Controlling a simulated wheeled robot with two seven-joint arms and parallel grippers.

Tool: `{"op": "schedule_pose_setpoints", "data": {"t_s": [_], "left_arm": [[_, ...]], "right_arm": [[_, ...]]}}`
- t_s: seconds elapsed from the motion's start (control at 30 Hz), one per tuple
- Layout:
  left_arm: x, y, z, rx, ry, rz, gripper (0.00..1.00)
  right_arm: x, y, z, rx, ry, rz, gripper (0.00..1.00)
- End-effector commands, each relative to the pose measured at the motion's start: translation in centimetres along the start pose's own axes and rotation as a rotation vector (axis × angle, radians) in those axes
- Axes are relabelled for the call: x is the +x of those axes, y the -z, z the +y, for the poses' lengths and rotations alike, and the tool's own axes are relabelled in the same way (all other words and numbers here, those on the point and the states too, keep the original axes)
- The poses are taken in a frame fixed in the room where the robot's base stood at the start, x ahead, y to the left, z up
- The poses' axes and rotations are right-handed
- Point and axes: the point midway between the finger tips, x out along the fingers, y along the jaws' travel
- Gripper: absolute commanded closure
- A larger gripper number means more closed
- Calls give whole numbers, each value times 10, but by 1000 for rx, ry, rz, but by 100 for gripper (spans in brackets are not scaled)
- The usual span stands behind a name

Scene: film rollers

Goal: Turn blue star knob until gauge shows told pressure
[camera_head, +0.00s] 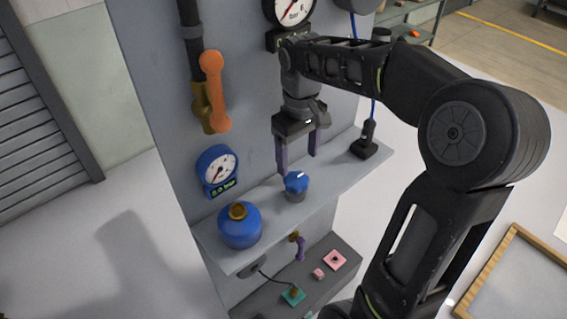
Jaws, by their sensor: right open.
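The blue star knob (296,182) sits on a grey base on the grey shelf (335,175), with a white mark on its top. A blue-framed round gauge (217,168) is on the panel to the left; its digital display seems to read 0.0 bar. A second, white-faced gauge (289,8) is cut off at the top edge. My right gripper (297,158) points down with its two purple-grey fingers apart and empty. Its fingertips are just above and behind the knob in the picture; I cannot tell whether they touch it. My left gripper is not in view.
A blue round vessel (239,226) with a brass top stands left of the knob. An orange lever (214,90) is on the panel. A black device (366,142) with a blue cable stands right on the shelf. Small pink and green parts (293,295) lie below.

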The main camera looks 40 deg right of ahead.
Motion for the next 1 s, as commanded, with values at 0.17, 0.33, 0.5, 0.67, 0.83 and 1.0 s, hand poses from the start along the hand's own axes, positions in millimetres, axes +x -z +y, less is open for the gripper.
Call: {"op": "schedule_pose_setpoints", "data": {"t_s": [0.17,0.33,0.5,0.67,0.83,1.0], "left_arm": [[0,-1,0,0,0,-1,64],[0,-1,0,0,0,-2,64],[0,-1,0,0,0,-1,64],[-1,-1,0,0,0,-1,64],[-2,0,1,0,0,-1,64],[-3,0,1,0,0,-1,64]], "right_arm": [[0,0,0,1,-1,0,26],[0,0,0,1,-1,0,26],[3,0,0,1,0,-1,26],[18,-1,0,1,0,-2,26],[45,-1,0,2,0,-3,26],[68,-1,0,2,1,-3,26]]}}
